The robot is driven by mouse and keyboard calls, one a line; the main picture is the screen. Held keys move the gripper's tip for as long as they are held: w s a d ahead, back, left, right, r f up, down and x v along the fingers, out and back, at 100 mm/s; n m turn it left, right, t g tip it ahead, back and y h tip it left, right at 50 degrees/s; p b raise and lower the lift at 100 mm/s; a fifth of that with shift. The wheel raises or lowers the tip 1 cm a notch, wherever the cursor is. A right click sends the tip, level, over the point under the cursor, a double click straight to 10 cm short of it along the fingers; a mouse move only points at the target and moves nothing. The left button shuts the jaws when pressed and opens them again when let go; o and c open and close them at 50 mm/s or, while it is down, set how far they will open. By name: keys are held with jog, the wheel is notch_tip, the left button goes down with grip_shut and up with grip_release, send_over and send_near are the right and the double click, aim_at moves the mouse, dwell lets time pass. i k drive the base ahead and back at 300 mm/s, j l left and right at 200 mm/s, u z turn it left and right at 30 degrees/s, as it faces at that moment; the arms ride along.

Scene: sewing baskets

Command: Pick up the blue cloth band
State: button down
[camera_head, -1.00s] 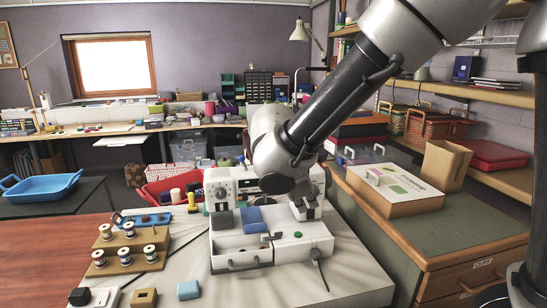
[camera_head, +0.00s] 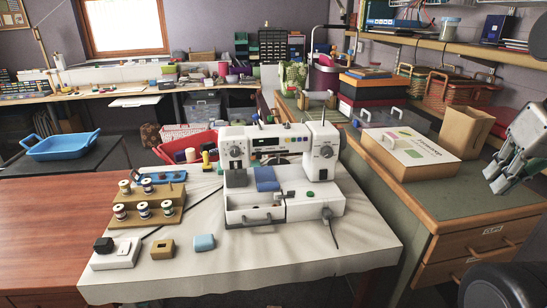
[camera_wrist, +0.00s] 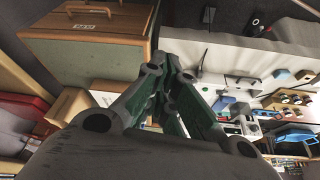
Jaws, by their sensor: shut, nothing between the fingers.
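The blue cloth band (camera_head: 266,178) appears to be the folded blue piece lying over the middle of the white sewing machine (camera_head: 236,150), above its drawer. My gripper (camera_head: 494,182) is at the right edge of the head view, pointing down and left, over the green-topped cabinet and far from the band. In the wrist view my gripper's fingers (camera_wrist: 168,82) are closed together with nothing between them. The sewing machine is partly hidden behind them there, and I cannot clearly pick out the band.
A light blue block (camera_head: 204,242), a wooden block (camera_head: 162,249) and a thread-spool stand (camera_head: 171,219) are on the white-clothed table (camera_head: 250,275). A cardboard box (camera_head: 408,155) and a paper bag (camera_head: 464,130) stand on the cabinet (camera_head: 420,205). The cloth's front is clear.

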aim_at(266, 179)
jog(key=j, duration=0.7)
jog(key=i+j, duration=0.1)
jog(key=j, duration=1.25)
jog(key=i+u, duration=0.05)
